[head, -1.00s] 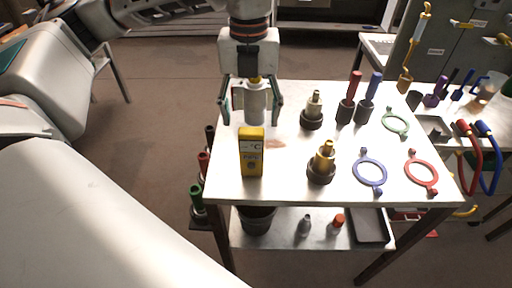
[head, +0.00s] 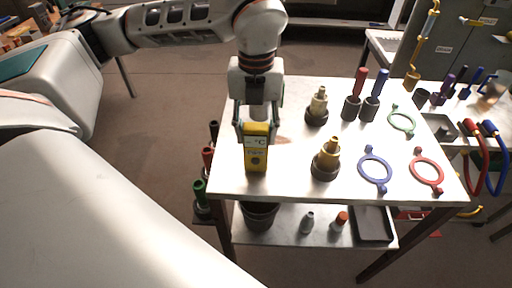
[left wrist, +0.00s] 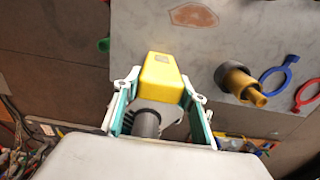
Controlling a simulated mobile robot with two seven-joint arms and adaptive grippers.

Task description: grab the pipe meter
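The pipe meter is a yellow block-shaped device (head: 256,158) marked °C, standing upright near the left edge of the white table. It also shows in the left wrist view (left wrist: 162,72), between the fingers. My left gripper (head: 256,136) points down over its top, with one teal-padded finger on each side. In the left wrist view the gripper (left wrist: 160,82) looks open, with small gaps between its fingers and the meter. The fingers hide part of the meter's upper sides. My right gripper is not in view.
The table (head: 300,183) holds brass fittings (head: 326,160) right of the meter, plus blue (head: 375,168), red (head: 427,170) and green (head: 402,120) rings. Red and blue handled tools (head: 361,90) stand at the back. Coloured handles (head: 207,160) line the left edge.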

